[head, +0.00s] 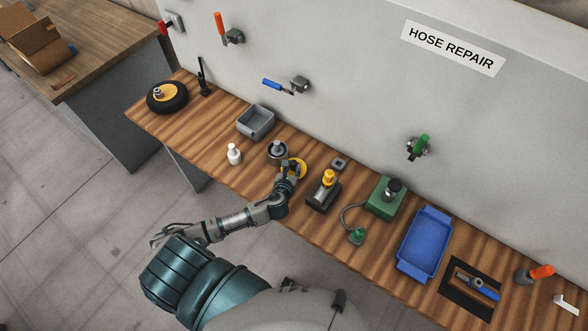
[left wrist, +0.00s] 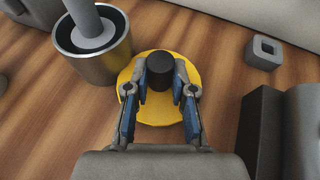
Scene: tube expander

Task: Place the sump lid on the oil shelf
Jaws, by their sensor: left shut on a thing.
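A round yellow disc with a dark upright knob, which looks like the sump lid, shows in the wrist view (left wrist: 160,114) and in the head view (head: 300,166). My left gripper (head: 289,168) is over it, and in the left wrist view its two fingers (left wrist: 160,80) are shut on the black knob. I cannot tell if the disc touches the bench. A grey metal pot (head: 277,152) with a grey cylinder standing in it is close beside the disc, at its upper left in the wrist view (left wrist: 93,45). I cannot pick out the oil shelf. My right gripper is out of view.
The wooden bench (head: 222,123) runs along a grey wall. A grey bin (head: 256,122) and white bottle (head: 234,154) stand left of the pot. A black-and-yellow device (head: 323,192), green box (head: 386,197) and blue tray (head: 423,244) stand right. A small grey block (head: 339,163) is behind.

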